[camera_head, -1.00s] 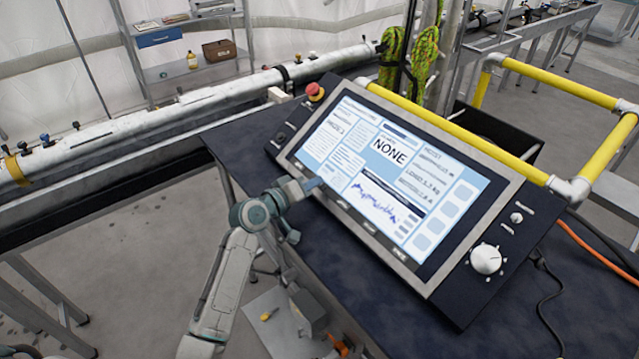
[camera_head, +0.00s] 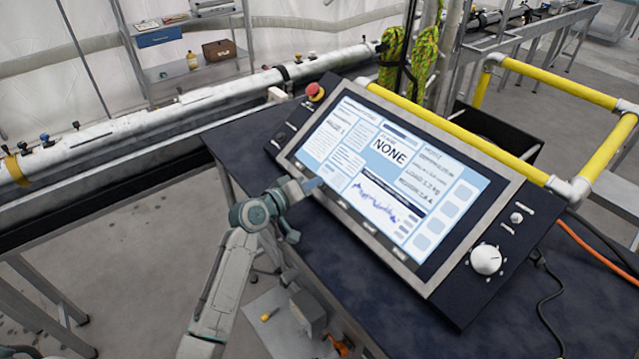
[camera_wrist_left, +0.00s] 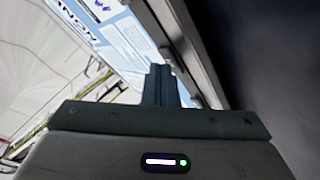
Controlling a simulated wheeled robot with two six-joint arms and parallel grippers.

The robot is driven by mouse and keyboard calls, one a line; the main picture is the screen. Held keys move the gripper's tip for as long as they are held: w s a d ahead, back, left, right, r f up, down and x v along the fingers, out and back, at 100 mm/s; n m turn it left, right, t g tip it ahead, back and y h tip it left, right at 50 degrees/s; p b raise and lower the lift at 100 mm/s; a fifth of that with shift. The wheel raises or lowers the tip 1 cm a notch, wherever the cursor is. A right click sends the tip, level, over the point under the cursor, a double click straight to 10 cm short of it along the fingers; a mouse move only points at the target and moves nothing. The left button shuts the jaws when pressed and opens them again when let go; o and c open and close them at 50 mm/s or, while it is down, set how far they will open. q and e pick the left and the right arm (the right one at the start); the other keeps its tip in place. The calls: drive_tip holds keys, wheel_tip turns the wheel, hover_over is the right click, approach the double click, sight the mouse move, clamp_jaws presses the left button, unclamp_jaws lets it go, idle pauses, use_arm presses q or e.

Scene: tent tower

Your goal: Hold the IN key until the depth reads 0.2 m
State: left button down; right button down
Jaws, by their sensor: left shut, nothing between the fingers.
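The control console (camera_head: 505,205) is a dark tilted panel on the dark blue table, with a lit screen (camera_head: 350,165) that shows "NONE" in large letters and a plot below it. A row of key labels runs along the screen's lower bezel (camera_head: 372,229); I cannot read which is IN, nor a depth figure. My left gripper (camera_head: 312,184) is shut and empty, its tip at the lower left edge of the screen. In the left wrist view the shut fingers (camera_wrist_left: 160,85) point at the bezel (camera_wrist_left: 190,50); whether they touch it is unclear. My right gripper is out of view.
A red stop button (camera_head: 315,92) sits at the console's upper left corner. A white knob (camera_head: 486,259) and small switch (camera_head: 516,217) are on its right side. Yellow rails (camera_head: 560,85) stand behind. Cables lie on the right. The table's left part (camera_head: 235,140) is clear.

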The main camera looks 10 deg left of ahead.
use_arm(q)
drive_tip(key=shift+r, duration=0.15)
idle(0.6)
drive_tip(key=shift+s+a+r+p, duration=0.35)
drive_tip(key=shift+r+p, duration=0.15)
drive_tip(key=shift+p, duration=0.1)
drive_tip(key=shift+r, duration=0.1)
drive_tip(key=shift+s+r+p, duration=0.1)
drive_tip(key=shift+r+p, duration=0.15)
drive_tip(key=shift+p, duration=0.15)
drive_tip(key=r+p, duration=0.1)
drive_tip(key=s+a+r+p, duration=0.1)
drive_tip(key=s+r+p, duration=0.1)
drive_tip(key=shift+a+r, duration=0.2)
drive_tip(key=shift+a, duration=0.1)
